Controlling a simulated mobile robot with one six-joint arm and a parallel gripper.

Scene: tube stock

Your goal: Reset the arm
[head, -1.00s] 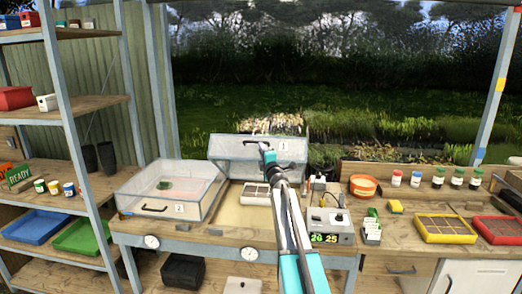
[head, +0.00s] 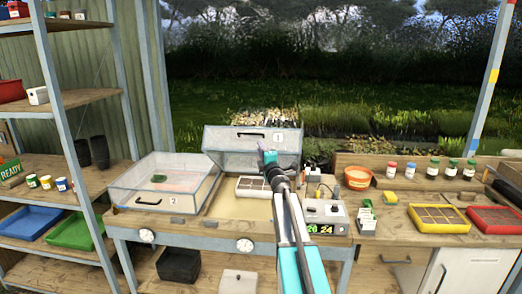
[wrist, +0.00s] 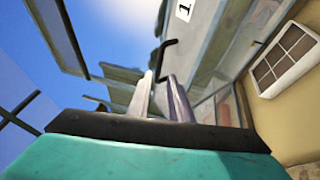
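My gripper (head: 265,150) is raised in front of the open clear lid marked 1 (head: 215,150), just below and right of its dark handle (head: 248,135). In the wrist view the two fingers (wrist: 159,76) stand a little apart, with nothing clearly held. The handle (wrist: 168,48) shows just beyond their tips; whether it touches them I cannot tell. The lid stands tilted up at the back of its bed, and a white seed tray (head: 253,188) lies on the sand below it.
A closed clear box marked 2 (head: 150,200) stands to the left. A control box with dials (head: 325,212), a yellow tray (head: 440,219) and a red tray (head: 495,219) are on the right of the bench. Shelves (head: 70,100) stand at far left. Space above the bench is open.

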